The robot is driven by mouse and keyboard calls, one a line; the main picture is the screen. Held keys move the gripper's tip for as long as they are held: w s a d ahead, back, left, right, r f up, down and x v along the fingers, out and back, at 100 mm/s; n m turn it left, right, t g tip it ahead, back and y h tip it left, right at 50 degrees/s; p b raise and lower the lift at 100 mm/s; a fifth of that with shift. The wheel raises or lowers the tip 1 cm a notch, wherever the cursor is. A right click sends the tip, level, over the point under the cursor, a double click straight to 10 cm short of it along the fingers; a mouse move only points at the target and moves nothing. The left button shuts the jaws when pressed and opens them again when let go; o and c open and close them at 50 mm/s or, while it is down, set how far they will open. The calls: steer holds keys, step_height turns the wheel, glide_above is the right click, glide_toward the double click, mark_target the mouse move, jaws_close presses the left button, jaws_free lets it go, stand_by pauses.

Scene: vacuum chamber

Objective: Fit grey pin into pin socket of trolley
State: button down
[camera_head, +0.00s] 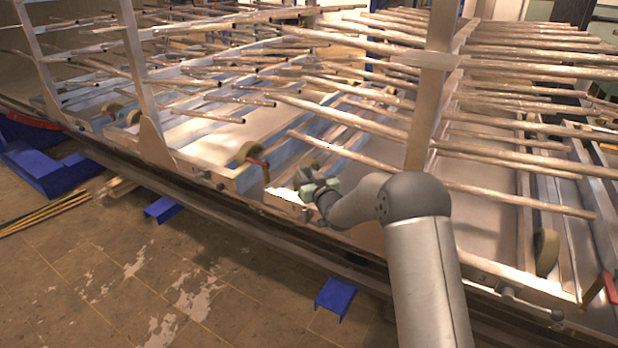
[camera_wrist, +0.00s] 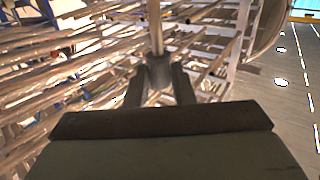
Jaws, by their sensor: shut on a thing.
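My gripper (camera_head: 316,190) is at the front edge of the trolley (camera_head: 215,172), near the middle of the head view. In the wrist view, my gripper (camera_wrist: 160,84) is shut on the grey pin (camera_wrist: 160,71), a short grey cylinder between its two fingers. A thin light rod rises behind or from the pin's top; I cannot tell if it belongs to the pin. In the head view the pin is too small to tell from the gripper. I cannot make out the pin socket clearly, nor whether the pin touches it.
Long metal rods (camera_head: 345,160) stick out above and around my arm. An upright post (camera_head: 432,85) stands close behind my arm.

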steer(key=shift+f+b, duration=0.1)
steer(key=shift+b, duration=0.65)
steer(key=b, duration=0.5)
glide_above(308, 207)
steer(key=s, duration=0.3)
steer(key=f, duration=0.5)
steer(key=shift+w+f, duration=0.25)
steer(key=shift+f, duration=0.05)
steer(key=shift+b, duration=1.3)
steer(key=shift+f, duration=0.15)
steer(key=shift+f+b, duration=2.35)
steer(key=shift+f, duration=0.1)
steer(key=shift+f+b, duration=0.75)
steer(key=shift+b, duration=0.15)
steer(key=c, duration=1.2)
jaws_free()
steer(key=shift+r, duration=0.1)
steer(key=shift+o, duration=0.2)
